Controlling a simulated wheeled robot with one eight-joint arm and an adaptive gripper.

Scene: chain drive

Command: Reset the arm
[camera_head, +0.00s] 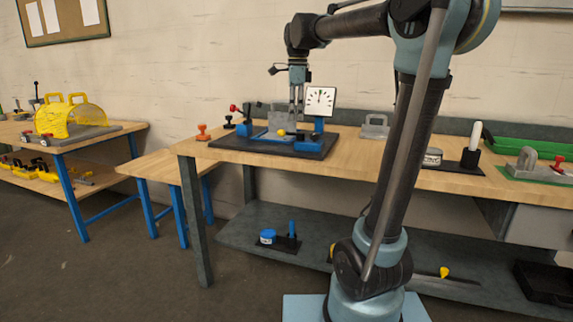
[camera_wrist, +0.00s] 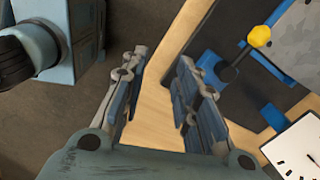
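My gripper (camera_head: 297,104) hangs from my arm, pointing down over the workbench (camera_head: 355,155), above the black base plate (camera_head: 230,144) of a blue fixture. In the wrist view my gripper (camera_wrist: 160,95) has its two fingers apart with nothing between them; bare wood and floor show through the gap. A yellow ball knob (camera_head: 281,132) on the fixture is close below the fingers in the head view. The knob (camera_wrist: 259,36) lies off to the right of the fingers in the wrist view.
A white dial gauge (camera_head: 320,101) stands on the fixture close beside my gripper. An orange-red stamp-like object (camera_head: 203,132) stands left of the plate. A grey block with a handle (camera_head: 375,126) stands to the right. A yellow cage (camera_head: 72,119) sits on the left table.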

